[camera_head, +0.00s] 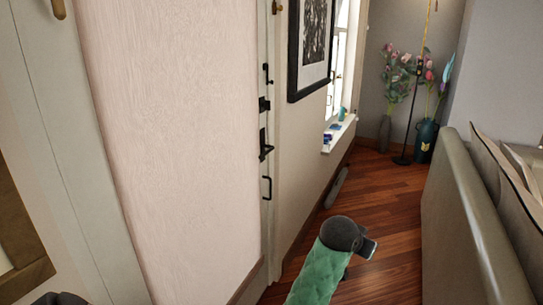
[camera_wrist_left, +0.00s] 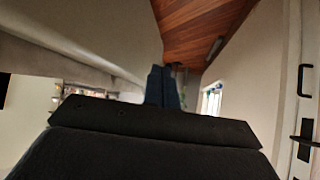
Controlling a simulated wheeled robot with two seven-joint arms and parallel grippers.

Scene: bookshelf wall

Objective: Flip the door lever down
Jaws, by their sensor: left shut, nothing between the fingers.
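The lever also shows at the right edge of the left wrist view (camera_wrist_left: 304,139), where the picture looks upside down. My left gripper (camera_head: 369,249) is at the end of the green-sleeved arm, right of and nearer than the lever, with a clear gap between them. Its blue-grey fingers (camera_wrist_left: 163,87) are together and empty in the left wrist view, pointing along the passage. My right gripper is not in view.
A black pull handle (camera_head: 267,188) is below the lever, with more black hardware (camera_head: 264,104) above it. A grey sofa back (camera_head: 460,220) bounds the passage on the right. A framed picture (camera_head: 311,45) hangs beyond the door. The wooden floor (camera_head: 385,205) between is mostly clear.

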